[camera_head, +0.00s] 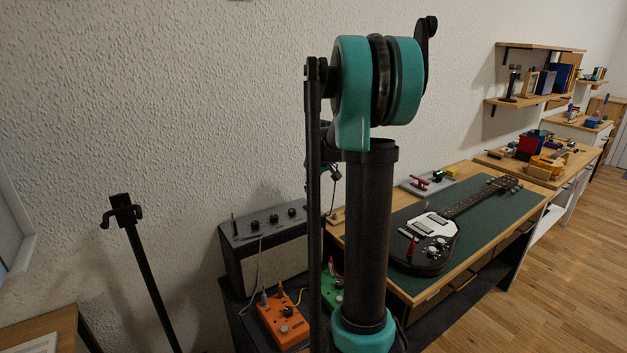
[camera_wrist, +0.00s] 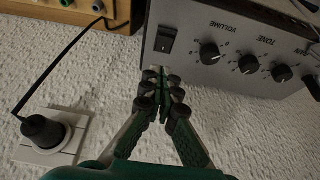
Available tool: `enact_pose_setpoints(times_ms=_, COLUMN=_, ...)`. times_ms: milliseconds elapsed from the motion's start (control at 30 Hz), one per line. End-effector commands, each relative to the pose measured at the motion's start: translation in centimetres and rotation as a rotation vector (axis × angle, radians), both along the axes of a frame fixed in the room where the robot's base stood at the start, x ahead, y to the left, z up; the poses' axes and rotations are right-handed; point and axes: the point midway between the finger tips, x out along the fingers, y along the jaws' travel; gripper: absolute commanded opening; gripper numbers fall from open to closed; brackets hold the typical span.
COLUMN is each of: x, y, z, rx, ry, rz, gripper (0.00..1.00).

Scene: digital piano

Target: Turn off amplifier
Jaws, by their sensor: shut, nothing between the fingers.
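The amplifier (camera_head: 262,262) is a dark box with a grey control panel, standing low against the wall in the head view. In the wrist view its grey panel (camera_wrist: 215,20) fills the upper right and looks upside down. A black rocker switch (camera_wrist: 168,39) sits at its left end, beside the volume knob (camera_wrist: 209,54) and the tone knob (camera_wrist: 249,64). I cannot tell the switch's position. My gripper (camera_wrist: 165,82) is shut and empty, its tips just below the switch in the picture, near the panel's edge. Contact is unclear. In the head view my arm largely hides it.
A black plug (camera_wrist: 42,131) sits in a wall socket, its cable running upward. Orange (camera_head: 283,322) and green (camera_head: 333,291) pedals lie before the amplifier. A guitar (camera_head: 430,240) lies on the bench at right. A dark stand (camera_head: 140,245) is at left.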

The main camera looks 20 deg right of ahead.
Motion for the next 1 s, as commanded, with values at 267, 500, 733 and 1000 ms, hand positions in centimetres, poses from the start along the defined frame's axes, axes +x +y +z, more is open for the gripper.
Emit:
enact_pose_setpoints(times_ms=267, x=-1.0, y=-0.3, z=-3.4, rx=0.000, ry=0.000, rz=0.000, gripper=0.00)
enact_pose_setpoints(times_ms=500, x=-1.3, y=-0.4, z=-4.1, rx=0.000, ry=0.000, rz=0.000, gripper=0.00)
enact_pose_setpoints(times_ms=733, x=-1.2, y=-0.4, z=-4.1, rx=0.000, ry=-0.001, rz=0.000, gripper=0.00)
enact_pose_setpoints(times_ms=1000, x=-2.1, y=-0.7, z=-5.3, rx=0.036, ry=-0.125, rz=-0.003, gripper=0.00)
